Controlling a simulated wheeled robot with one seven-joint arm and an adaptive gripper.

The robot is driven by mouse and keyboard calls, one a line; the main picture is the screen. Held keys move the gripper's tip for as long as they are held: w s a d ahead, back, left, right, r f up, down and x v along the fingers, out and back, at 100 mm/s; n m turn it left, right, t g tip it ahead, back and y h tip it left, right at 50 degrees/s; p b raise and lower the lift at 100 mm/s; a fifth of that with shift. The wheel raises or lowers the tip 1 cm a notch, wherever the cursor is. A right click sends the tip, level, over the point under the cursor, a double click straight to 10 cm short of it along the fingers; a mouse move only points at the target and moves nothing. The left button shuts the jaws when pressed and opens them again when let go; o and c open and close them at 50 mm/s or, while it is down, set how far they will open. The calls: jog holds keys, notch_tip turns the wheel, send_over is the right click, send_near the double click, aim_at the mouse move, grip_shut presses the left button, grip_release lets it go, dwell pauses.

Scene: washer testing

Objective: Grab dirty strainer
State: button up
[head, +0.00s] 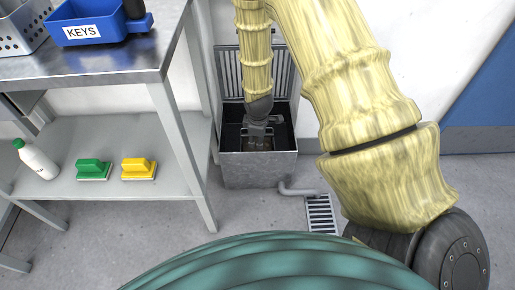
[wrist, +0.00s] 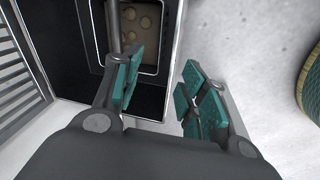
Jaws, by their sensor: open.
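My gripper (head: 258,130) points down into the grey metal basin (head: 258,172) on the floor. In the wrist view my gripper (wrist: 162,92) is open, with teal pads on both fingers and nothing between them. What looks like the dirty strainer (wrist: 138,30) is a brownish, spotted surface in a pale-edged opening inside the basin. It lies beyond the left finger, near the top edge of the picture, and is partly cut off. A grey bar runs beside it. The basin's right edge passes between the fingers. Whether a finger touches the basin is unclear.
A metal bench (head: 90,66) stands left, with a blue KEYS bin (head: 98,30) on top. A floor drain (head: 321,214) lies right of the basin.

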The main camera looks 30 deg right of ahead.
jog(key=w+d+f+n+b, duration=0.1)
jog(key=w+d+n+b, duration=0.1)
jog(key=w+d+b, duration=0.35)
jog(key=shift+w+b+x, duration=0.2)
jog(key=shift+b+x, duration=1.55)
jog(key=shift+x, duration=0.95)
jog(key=shift+w+b+x, duration=0.2)
jog(key=shift+b+x, duration=1.5)
jog(key=shift+x, duration=1)
jog(key=shift+a+r, duration=0.1)
jog(key=shift+r, duration=0.05)
grip_shut()
